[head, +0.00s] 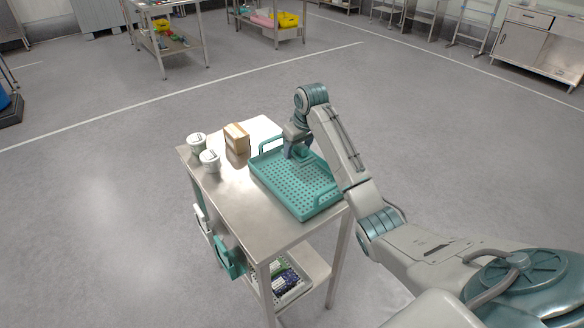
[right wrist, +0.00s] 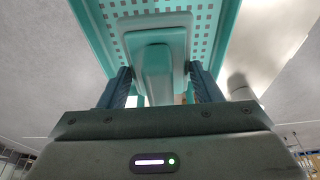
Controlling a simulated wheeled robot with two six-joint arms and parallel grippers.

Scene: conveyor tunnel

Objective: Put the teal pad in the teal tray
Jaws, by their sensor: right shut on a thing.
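The teal tray (head: 316,207) with a perforated floor and raised handles lies on the steel cart's top, at its right side. My right gripper (head: 296,152) is over the far part of the tray, pointing down. In the right wrist view, its dark fingers (right wrist: 162,82) are shut on the raised grip of the teal pad (right wrist: 155,45). The pad shows against the tray's perforated floor; I cannot tell whether it touches it. In the head view the pad is mostly hidden by the gripper and blends with the tray. My left gripper is not in view.
Two white tubs (head: 210,161) and a cardboard box (head: 237,138) stand on the cart top (head: 240,205), left of the tray. The cart's near-left top is clear. A lower shelf holds a container of packets (head: 288,282). Teal and white items hang on the cart's left side.

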